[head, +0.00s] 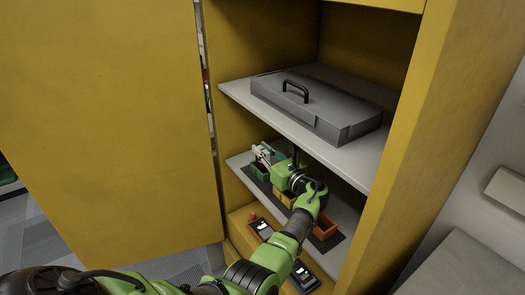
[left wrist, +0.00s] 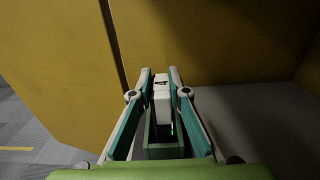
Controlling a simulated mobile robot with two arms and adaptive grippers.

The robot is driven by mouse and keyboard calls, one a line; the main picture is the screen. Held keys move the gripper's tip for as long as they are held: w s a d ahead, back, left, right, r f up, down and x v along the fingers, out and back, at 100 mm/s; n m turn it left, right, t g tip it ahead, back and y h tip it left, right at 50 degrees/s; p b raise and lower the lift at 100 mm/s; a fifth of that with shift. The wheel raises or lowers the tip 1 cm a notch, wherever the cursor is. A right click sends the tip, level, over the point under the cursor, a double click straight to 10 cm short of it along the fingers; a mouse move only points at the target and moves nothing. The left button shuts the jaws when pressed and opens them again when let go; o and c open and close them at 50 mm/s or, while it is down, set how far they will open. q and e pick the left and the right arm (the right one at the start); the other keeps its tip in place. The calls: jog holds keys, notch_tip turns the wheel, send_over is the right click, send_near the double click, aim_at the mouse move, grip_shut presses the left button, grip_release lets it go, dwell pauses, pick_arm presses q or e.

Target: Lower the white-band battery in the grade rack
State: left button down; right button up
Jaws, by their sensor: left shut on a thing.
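My left gripper (head: 264,153) reaches into the yellow cabinet at the lower shelf, at the far end of a row of coloured bins. In the left wrist view its teal-sided fingers (left wrist: 160,76) are shut on the white-band battery (left wrist: 162,91), a narrow upright block with a white upper part and dark below. The battery's lower end is at a green bin (left wrist: 157,150), which also shows in the head view (head: 260,173); how deep it sits is unclear. The rack also has a yellow bin (head: 284,197) and an orange bin (head: 324,229). My right gripper is not in view.
A grey lidded case (head: 315,105) with a black handle lies on the upper shelf (head: 245,92), close above my arm. The cabinet's side wall (head: 415,140) bounds the right. Dark handheld devices (head: 262,228) lie below the rack shelf. An open yellow door (head: 110,130) stands left.

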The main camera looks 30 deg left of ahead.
pick_arm(q)
jog(key=c, duration=1.8)
grip_release()
jog(key=shift+c, duration=0.2)
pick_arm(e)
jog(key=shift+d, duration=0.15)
pick_arm(q)
jog(key=shift+d, duration=0.1)
jog(key=v, duration=0.7)
jog(key=shift+s+d, duration=0.1)
jog(key=shift+d, duration=0.05)
